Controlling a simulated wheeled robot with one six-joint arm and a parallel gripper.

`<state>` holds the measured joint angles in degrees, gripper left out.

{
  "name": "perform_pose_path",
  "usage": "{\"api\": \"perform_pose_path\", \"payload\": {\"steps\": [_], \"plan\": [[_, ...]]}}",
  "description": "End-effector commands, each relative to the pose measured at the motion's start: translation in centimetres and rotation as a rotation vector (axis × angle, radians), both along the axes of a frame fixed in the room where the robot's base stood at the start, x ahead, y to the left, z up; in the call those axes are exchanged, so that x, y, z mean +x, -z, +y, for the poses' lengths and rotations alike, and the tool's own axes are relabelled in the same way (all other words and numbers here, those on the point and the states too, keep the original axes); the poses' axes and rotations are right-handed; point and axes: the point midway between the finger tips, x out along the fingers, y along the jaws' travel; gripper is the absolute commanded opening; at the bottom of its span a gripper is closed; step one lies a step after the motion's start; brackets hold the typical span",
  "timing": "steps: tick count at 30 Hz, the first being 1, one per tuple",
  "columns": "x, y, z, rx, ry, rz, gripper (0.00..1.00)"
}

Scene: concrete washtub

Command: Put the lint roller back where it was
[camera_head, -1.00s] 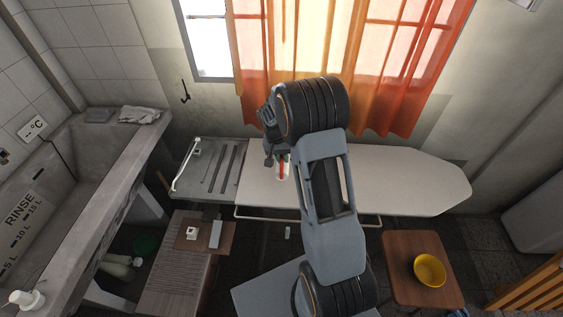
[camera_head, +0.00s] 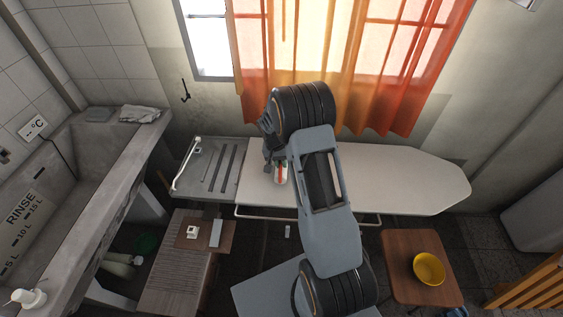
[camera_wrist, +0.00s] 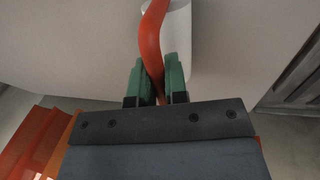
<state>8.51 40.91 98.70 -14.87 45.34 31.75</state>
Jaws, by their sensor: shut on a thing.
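The lint roller has a red curved handle (camera_wrist: 152,45) and a white roll (camera_wrist: 178,40), both seen in the wrist view. My gripper (camera_wrist: 160,85), with green fingers, is shut on the red handle. The white roll lies beyond the fingers, up and to the right in that view. In the head view the lint roller (camera_head: 281,174) shows small below my gripper (camera_head: 274,158), over the left part of the ironing board (camera_head: 400,180). I cannot tell whether the roll touches the board.
A grey slotted metal rest (camera_head: 205,170) is at the board's left end. A concrete washtub (camera_head: 110,170) stands at the left. A brown stool (camera_head: 400,255) with a yellow bowl (camera_head: 429,268) is at the lower right. An orange curtain (camera_head: 400,70) hangs behind the board.

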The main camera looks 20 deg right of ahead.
Motion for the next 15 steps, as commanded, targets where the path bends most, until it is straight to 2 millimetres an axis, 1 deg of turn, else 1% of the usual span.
{"api": "perform_pose_path", "payload": {"steps": [1, 6, 9, 15], "plan": [[0.0, 0.15, 0.0, 0.0, 0.0, 0.0, 0.16], [-0.01, 0.08, 0.01, 0.0, 0.0, 0.0, 0.32], [-0.01, 0.07, 0.01, 0.0, 0.0, 0.0, 0.39], [0.0, 0.02, 0.03, 0.0, -0.001, 0.0, 0.39]]}}
